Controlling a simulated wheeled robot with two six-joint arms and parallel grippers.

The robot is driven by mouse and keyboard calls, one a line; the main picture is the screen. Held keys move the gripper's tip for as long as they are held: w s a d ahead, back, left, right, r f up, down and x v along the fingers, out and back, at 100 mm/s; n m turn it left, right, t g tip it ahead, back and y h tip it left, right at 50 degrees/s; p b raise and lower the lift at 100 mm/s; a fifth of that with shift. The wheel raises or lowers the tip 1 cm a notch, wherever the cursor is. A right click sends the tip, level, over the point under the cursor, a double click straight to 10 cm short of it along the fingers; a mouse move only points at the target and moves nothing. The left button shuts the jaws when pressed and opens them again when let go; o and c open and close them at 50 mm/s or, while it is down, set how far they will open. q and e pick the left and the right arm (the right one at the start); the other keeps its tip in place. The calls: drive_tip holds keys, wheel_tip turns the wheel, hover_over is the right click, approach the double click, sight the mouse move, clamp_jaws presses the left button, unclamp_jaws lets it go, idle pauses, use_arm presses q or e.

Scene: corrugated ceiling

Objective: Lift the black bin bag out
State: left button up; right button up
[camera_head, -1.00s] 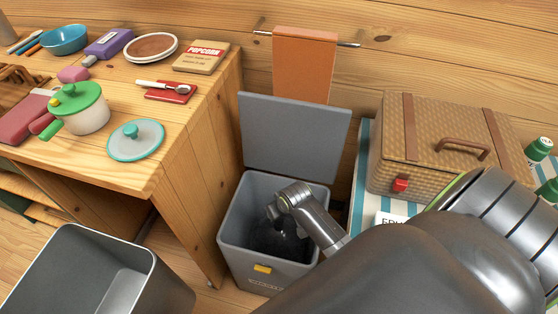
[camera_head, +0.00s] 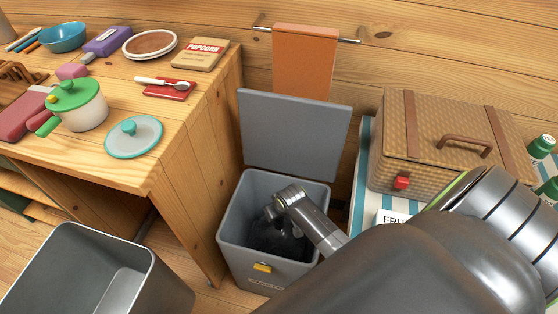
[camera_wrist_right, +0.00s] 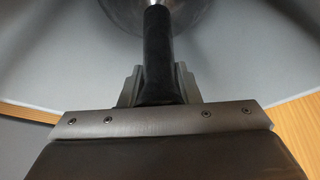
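The grey bin (camera_head: 228,225) stands on the floor with its lid (camera_head: 293,135) raised at the back. The black bin bag (camera_head: 272,238) is a dark shape inside the bin, partly hidden by my right arm. My right gripper (camera_head: 274,212) reaches down into the bin's mouth. In the right wrist view the black neck of the bag (camera_wrist_right: 158,50) runs between the fingers of the right gripper (camera_wrist_right: 157,88), which are closed around it. The rounded body of the bag shows at the top of that view. My left gripper is out of view.
An open, empty grey container (camera_head: 75,262) is at the lower left. The wooden table (camera_head: 180,160) holds a pot (camera_head: 85,110), a lid (camera_head: 134,137) and other kitchen things. A wicker basket (camera_head: 440,135) stands close on the right. An orange cloth (camera_head: 305,60) hangs behind.

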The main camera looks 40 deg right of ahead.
clamp_jaws()
idle(0.9)
drive_tip(key=shift+w+r, duration=0.1)
